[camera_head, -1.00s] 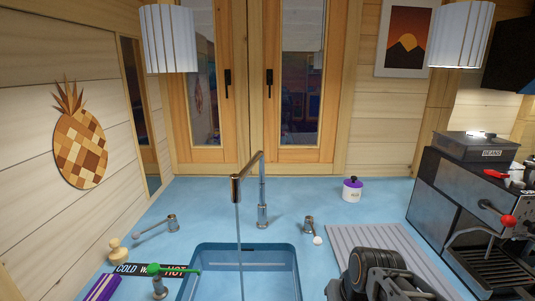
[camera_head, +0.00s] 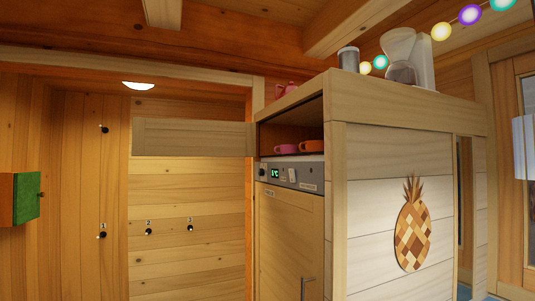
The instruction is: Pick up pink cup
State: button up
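A pink cup (camera_head: 286,148) sits in an open compartment in the upper part of the wooden cabinet unit. An orange cup (camera_head: 312,147) stands just to its right. Both look small and partly cut off by the compartment's lower front edge. A pink object (camera_head: 287,89) is on top of the unit, partly hidden by its edge; I cannot tell what it is. My gripper is not in view.
A wooden panel (camera_head: 195,138) sticks out left from the compartment. Below it are a control strip (camera_head: 291,175) and a tall door with a handle (camera_head: 303,287). A coffee maker (camera_head: 400,58) stands on top. Numbered hooks (camera_head: 148,231) line the back wall.

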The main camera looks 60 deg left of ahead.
aim_at(285, 149)
jog(key=u, duration=0.45)
jog(key=k, duration=1)
jog(key=u, duration=1.4)
jog(key=i, duration=0.9)
jog(key=u, duration=1.1)
jog(key=i, duration=1.4)
